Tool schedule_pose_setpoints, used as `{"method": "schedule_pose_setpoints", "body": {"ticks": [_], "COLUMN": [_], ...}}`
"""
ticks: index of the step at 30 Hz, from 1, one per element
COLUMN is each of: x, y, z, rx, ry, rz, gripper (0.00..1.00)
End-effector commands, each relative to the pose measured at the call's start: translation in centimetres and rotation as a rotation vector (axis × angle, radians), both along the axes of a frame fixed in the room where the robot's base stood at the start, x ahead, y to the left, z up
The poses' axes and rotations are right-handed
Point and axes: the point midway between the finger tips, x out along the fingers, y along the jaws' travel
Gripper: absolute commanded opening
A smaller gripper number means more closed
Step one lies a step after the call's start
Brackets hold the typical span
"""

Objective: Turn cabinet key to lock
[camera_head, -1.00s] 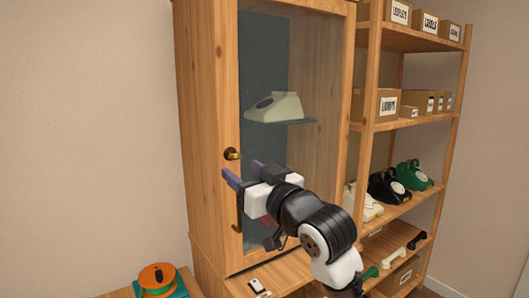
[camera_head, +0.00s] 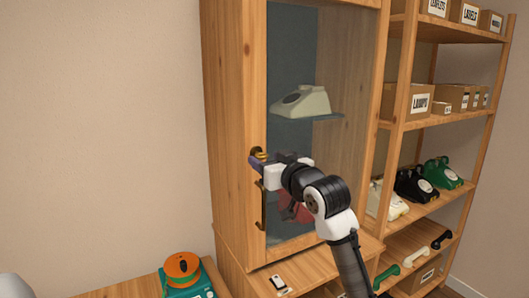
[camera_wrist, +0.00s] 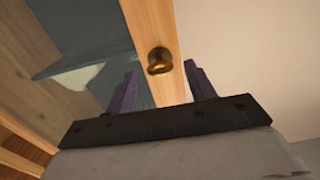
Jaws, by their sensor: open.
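The wooden cabinet (camera_head: 228,120) has a glass door (camera_head: 345,90) that looks closed. A small brass key or knob (camera_wrist: 158,60) sits on the door's wooden frame; it is partly covered by my gripper in the head view (camera_head: 259,151). My gripper (camera_head: 258,160) is open, with its purple fingers pointing at the door frame at key height. In the wrist view, the brass piece lies ahead between the two fingers (camera_wrist: 161,85). I cannot tell whether either finger touches it. A dark vertical handle (camera_head: 262,206) is below it.
A cream phone (camera_head: 302,101) stands on a shelf behind the glass. To the right, an open shelf unit (camera_head: 397,90) holds boxes, phones and handsets. An orange spool (camera_head: 182,266) sits on the low surface at lower left. The wall left of the cabinet is clear.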

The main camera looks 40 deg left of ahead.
Motion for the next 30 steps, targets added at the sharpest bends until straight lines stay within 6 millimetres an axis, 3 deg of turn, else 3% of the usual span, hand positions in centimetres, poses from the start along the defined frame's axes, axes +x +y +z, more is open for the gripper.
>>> {"method": "schedule_pose_setpoints", "body": {"ticks": [6,15,25,30], "x": [0.7,0.8,0.8,0.8], "y": [1.7,1.9,1.9,1.8], "z": [0.0,0.0,0.0,-0.1], "rx": [0.0,0.0,0.0,-0.003], "ry": [0.0,-0.001,0.0,-0.006], "rz": [0.0,-0.001,0.0,0.0], "gripper": [0.55,0.55,0.11,0.1]}}
